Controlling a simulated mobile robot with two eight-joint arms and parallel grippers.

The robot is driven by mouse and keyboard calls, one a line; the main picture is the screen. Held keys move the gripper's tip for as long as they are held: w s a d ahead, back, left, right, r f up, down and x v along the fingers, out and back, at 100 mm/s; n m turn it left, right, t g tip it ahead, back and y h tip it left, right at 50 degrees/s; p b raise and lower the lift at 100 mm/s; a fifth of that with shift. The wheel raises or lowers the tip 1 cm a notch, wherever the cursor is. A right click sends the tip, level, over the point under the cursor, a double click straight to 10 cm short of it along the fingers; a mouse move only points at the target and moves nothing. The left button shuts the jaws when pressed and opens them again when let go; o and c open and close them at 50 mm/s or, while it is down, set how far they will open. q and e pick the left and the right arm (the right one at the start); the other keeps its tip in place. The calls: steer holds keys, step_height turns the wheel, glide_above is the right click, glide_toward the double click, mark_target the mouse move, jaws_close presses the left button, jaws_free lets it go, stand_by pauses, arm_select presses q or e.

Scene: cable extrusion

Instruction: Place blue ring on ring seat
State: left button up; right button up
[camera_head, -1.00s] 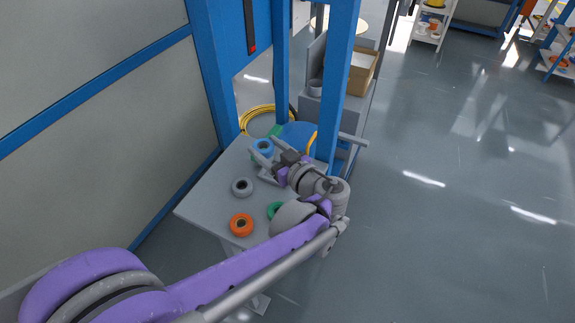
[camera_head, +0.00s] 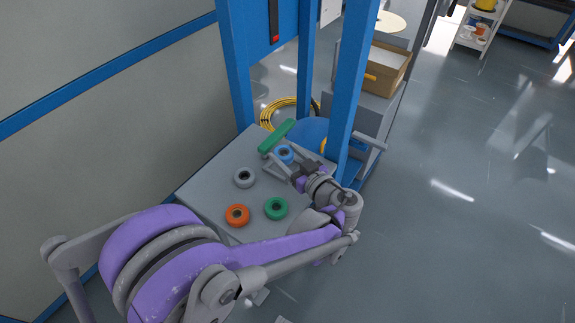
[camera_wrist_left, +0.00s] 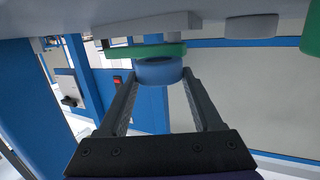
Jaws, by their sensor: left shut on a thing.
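The blue ring (camera_head: 284,153) is between the fingers of my left gripper (camera_head: 280,158), over the far right part of the grey table. In the left wrist view the fingers of the left gripper (camera_wrist_left: 159,78) are shut on the blue ring (camera_wrist_left: 158,72). That view is upside down, with the tabletop along its upper edge. A long green piece (camera_head: 277,136) lies just behind the ring; a green piece (camera_wrist_left: 145,51) also shows close beside the ring in the wrist view. I cannot tell which part is the ring seat. My right gripper is not in view.
A grey ring (camera_head: 244,178), an orange ring (camera_head: 237,216) and a green ring (camera_head: 276,208) lie on the grey table (camera_head: 207,185). A blue post (camera_head: 352,100) stands close to my left wrist. A yellow cable coil (camera_head: 283,106) lies behind the table.

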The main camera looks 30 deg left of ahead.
mark_target(289, 163)
arm_select(q)
steer(key=shift+f+b, duration=0.45)
steer(key=shift+f, duration=1.35)
steer(key=shift+f, duration=0.1)
steer(key=shift+f, duration=0.15)
steer(key=o, duration=1.4)
steer(key=shift+c, duration=0.2)
steer(key=shift+r, duration=0.2)
steer(key=shift+s+d+r, duration=0.1)
steer(key=shift+d, duration=0.2)
steer(key=p+v, duration=0.1)
steer(key=v, duration=1)
steer(key=shift+d, duration=0.15)
steer(key=shift+s, duration=0.15)
